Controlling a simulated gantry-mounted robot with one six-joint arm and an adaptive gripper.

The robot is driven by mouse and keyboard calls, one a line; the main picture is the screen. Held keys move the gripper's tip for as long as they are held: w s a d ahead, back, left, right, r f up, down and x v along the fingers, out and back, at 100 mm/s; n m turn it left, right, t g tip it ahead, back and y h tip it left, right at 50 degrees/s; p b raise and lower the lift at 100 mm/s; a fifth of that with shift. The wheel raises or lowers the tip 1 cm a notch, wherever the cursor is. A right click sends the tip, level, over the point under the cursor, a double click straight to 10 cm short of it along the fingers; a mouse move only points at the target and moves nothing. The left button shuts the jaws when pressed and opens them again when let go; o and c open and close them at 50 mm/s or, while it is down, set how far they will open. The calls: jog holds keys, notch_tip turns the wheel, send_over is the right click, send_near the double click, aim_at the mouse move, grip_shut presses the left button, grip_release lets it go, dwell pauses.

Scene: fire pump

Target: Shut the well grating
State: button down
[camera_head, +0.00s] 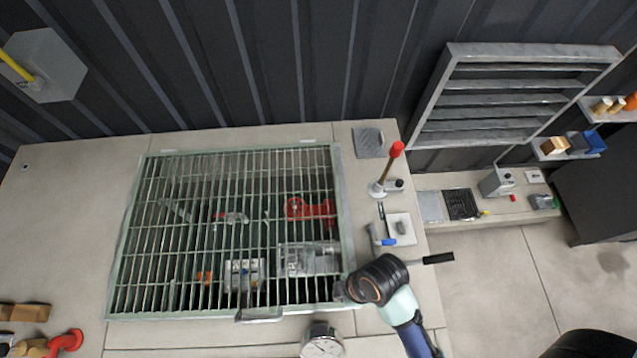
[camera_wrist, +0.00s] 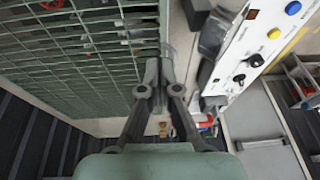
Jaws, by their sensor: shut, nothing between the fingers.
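The well grating (camera_head: 240,225), a pale green barred panel in a frame, spans the well opening in the concrete top. It looks flat or nearly so; I cannot tell whether it is fully seated. Its handle (camera_head: 259,315) is at the middle of the front edge. Pump parts, including a red valve (camera_head: 310,209), show through the bars. My gripper (camera_head: 340,290) is at the grating's front right corner. In the wrist view my gripper (camera_wrist: 165,75) is shut and empty, its fingertips beside the grating's edge (camera_wrist: 90,60). I cannot tell whether they touch it.
A red-tipped lever (camera_head: 391,165) stands right of the grating. A round gauge (camera_head: 322,343) is at the front. In the wrist view, a white control panel (camera_wrist: 245,50) with knobs and buttons is close on the right. A louvred vent (camera_head: 510,95) is on the wall.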

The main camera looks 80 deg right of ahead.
jog(key=s+x, duration=0.1)
jog(key=x, duration=1.2)
jog(key=shift+a+f, duration=0.15)
jog(key=shift+f, duration=0.4)
